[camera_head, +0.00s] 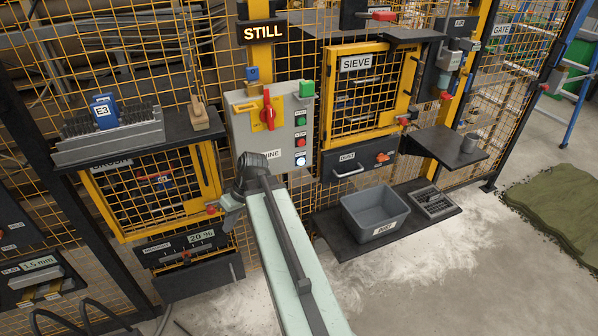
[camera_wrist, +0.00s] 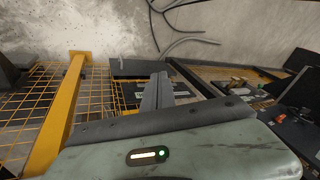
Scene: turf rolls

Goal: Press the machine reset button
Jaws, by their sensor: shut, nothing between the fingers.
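The grey machine control box (camera_head: 240,128) hangs on the yellow mesh fence in the head view. It carries a red rotary switch (camera_head: 268,110) on a yellow plate. At its right edge are a green button (camera_head: 300,119), a red button (camera_head: 300,141) and a lit white-blue button (camera_head: 301,160). Their small labels are too small to read, so I cannot tell which is reset. My gripper (camera_head: 229,210) is below and left of the box, pointing down-left, apart from the buttons. In the wrist view my gripper (camera_wrist: 158,92) is shut and empty; no buttons are recognisable there.
A shelf with an E3 block (camera_head: 104,114) is at left. The sieve cabinet (camera_head: 365,95) stands right of the box. A grey bin (camera_head: 375,214) sits on a low shelf. A STILL sign (camera_head: 262,32) hangs above. Open floor (camera_head: 440,270) lies at lower right.

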